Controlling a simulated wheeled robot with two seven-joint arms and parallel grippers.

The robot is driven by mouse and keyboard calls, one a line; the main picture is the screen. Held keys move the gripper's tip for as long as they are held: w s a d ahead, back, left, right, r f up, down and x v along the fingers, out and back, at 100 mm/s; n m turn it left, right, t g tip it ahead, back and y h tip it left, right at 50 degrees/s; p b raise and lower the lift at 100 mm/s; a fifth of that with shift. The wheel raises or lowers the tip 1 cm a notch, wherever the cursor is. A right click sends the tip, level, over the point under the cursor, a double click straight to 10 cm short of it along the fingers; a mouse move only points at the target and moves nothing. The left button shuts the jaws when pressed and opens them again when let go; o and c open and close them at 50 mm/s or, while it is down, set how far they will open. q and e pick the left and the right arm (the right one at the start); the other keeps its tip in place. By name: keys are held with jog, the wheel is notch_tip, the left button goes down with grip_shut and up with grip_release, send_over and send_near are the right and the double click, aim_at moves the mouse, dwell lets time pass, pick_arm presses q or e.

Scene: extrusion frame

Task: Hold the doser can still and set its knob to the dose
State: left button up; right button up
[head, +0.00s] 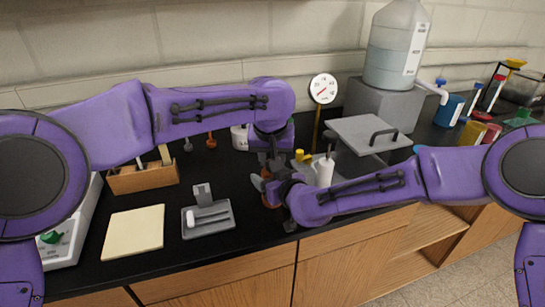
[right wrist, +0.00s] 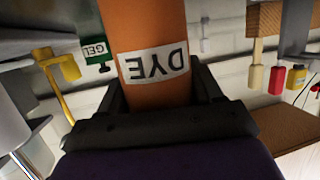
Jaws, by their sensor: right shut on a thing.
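The orange doser can (head: 268,203) stands on the black bench in front of me, mostly hidden by my grippers. In the right wrist view the can (right wrist: 158,25) shows upside down with a white label reading "DYE". My right gripper (head: 271,189) is shut around the can's side; its dark fingers flank the can in the right wrist view (right wrist: 155,85). My left gripper (head: 270,160) points down right above the can. Its fingertips and the knob are hidden or too small, so I cannot tell whether it grips the knob. A round white dial (head: 323,88) with a red pointer stands behind.
A grey tray (head: 208,218), a cream pad (head: 134,232) and a wooden box (head: 143,178) lie to the left. A white bottle (head: 325,170) stands close to the right gripper.

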pick_arm(q)
jog(key=o, duration=1.1)
jog(key=shift+c, duration=0.2)
jog(key=shift+r, duration=0.1)
jog(key=v, duration=1.1)
jog(key=shift+r, duration=0.4)
jog(key=shift+s, duration=0.1)
